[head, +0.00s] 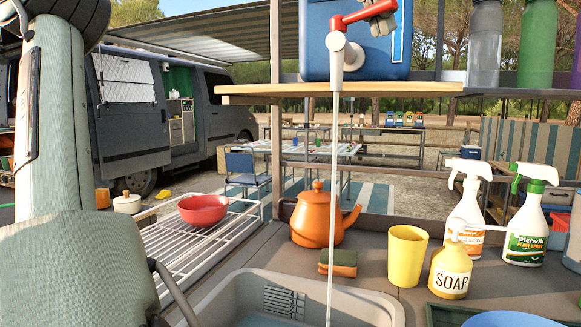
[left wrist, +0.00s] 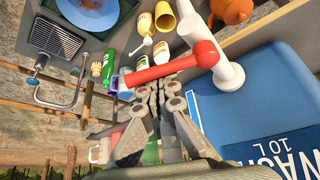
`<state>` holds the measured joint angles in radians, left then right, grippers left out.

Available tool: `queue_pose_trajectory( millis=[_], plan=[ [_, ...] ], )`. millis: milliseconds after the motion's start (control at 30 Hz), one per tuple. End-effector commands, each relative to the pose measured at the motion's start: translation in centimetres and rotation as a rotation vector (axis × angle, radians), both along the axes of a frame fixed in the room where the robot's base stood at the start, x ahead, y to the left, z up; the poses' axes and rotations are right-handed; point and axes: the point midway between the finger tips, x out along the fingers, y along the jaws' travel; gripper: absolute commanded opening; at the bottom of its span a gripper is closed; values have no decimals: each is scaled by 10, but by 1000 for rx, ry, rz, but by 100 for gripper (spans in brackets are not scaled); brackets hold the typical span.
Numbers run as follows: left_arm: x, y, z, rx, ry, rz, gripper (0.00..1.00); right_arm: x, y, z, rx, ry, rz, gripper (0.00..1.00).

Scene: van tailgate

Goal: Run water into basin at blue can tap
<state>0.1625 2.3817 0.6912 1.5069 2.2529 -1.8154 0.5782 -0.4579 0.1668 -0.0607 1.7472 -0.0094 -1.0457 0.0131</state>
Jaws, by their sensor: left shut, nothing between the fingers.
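The blue can (head: 395,52) stands on the wooden shelf at the top. Its white tap (head: 340,45) has a red lever (head: 362,14) pointing to the right. A thin stream of water (head: 333,180) falls from the spout into the grey basin (head: 385,303) at the bottom. My left gripper (head: 380,12) is shut and empty, its fingertips at the lever's outer end. In the left wrist view the closed fingers (left wrist: 165,92) lie against or very near the red lever (left wrist: 165,72); contact is hard to tell. My right gripper is not in view.
A dish rack with a red bowl (head: 203,209) is left of the basin. An orange kettle (head: 320,215), sponge (head: 338,262), yellow cup (head: 406,255), soap bottle (head: 450,270) and spray bottles (head: 524,230) stand behind and right of it. Bottles (head: 484,45) stand beside the can.

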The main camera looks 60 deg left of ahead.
Motion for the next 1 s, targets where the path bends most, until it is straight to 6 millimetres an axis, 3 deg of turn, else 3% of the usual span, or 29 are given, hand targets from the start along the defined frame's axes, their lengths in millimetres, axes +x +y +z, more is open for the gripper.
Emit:
queue_pose_trajectory(
  millis=[667,1000],
  plan=[
    [-23,-15,0,0,1,-1,0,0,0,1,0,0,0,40],
    [-22,-13,33,0,0,0,0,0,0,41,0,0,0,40]
  ],
)
